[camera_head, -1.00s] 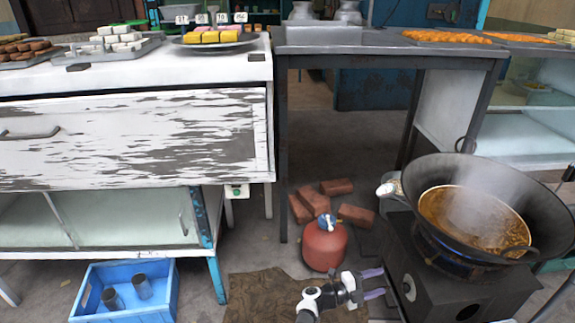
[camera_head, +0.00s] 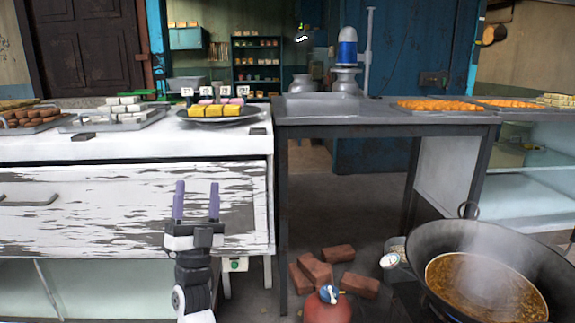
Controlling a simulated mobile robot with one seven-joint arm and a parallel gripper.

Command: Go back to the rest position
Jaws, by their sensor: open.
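My gripper (camera_head: 196,203) points upward in front of the white counter with peeling paint (camera_head: 110,205). Its two purple fingers stand apart with nothing between them, so it is open and empty. My wrist and forearm show below it at the bottom of the picture. The gripper hides a small part of the counter's front.
A steaming wok (camera_head: 435,244) stands at the lower right. A red gas cylinder (camera_head: 327,308) and several bricks (camera_head: 318,275) are on the floor near the middle. A metal table (camera_head: 360,124) stands beside the white counter. Plates and trays of sweets line both tops.

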